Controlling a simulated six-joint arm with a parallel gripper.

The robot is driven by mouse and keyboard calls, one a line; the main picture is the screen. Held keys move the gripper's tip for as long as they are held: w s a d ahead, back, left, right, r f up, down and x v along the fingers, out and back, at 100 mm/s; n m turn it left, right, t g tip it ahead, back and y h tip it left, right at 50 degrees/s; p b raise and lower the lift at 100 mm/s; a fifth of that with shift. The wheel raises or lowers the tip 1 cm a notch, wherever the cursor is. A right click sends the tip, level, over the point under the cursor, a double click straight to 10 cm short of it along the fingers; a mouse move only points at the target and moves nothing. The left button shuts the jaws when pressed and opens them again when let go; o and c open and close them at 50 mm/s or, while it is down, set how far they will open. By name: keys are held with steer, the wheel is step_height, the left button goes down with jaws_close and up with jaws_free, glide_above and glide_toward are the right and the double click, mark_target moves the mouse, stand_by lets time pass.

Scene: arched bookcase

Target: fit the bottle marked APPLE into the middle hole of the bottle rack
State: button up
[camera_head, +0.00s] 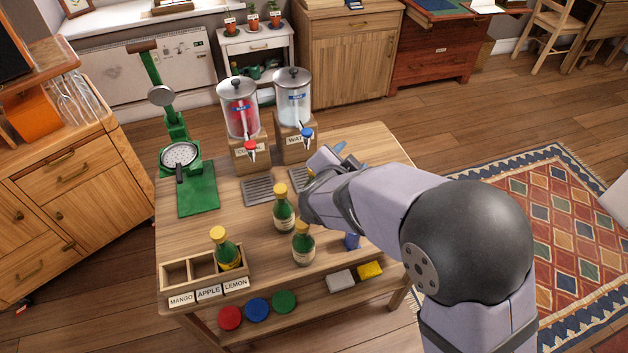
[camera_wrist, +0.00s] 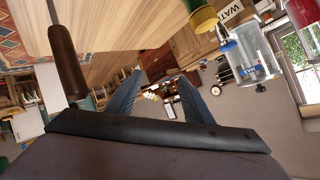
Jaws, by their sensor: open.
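The bottle rack (camera_head: 203,289) is a wooden box at the table's front left, labelled MANGO, APPLE and LEMON. Its left and middle holes are empty. A green bottle with a yellow cap (camera_head: 226,250) stands in the right hole, over LEMON. Two similar bottles stand upright on the table right of the rack, a farther one (camera_head: 284,212) and a nearer one (camera_head: 303,246). Their markings are too small to read, so I cannot tell which is APPLE. My gripper (camera_head: 341,149) is beyond them, near the water dispenser. Its fingers (camera_wrist: 158,92) are open and empty in the wrist view.
A red-drink dispenser (camera_head: 239,107) and a water dispenser (camera_head: 293,98) stand at the table's back. A green press (camera_head: 178,150) stands at the left. My arm covers the table's right side.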

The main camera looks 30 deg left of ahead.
mark_target(310, 172)
steer(key=s+a+f+n+t+h, duration=0.1)
steer(key=s+a+f+n+h, duration=0.15)
steer(key=s+a+n, duration=0.45)
steer(key=shift+w+a+f+m+y+p, duration=0.1)
steer(key=shift+w+a+f+m+p, duration=0.3)
steer(key=shift+w, duration=0.45)
steer(key=shift+w+a+f+m+y+p, duration=0.1)
steer(key=shift+w+f+m+p, duration=0.25)
steer(key=shift+w+f, duration=0.4)
steer(key=shift+w+a+f+m+y+p, duration=0.1)
steer(key=shift+w+a+f+m+p, duration=0.2)
steer(key=shift+w, duration=0.6)
steer(key=shift+d+f, duration=0.1)
jaws_close()
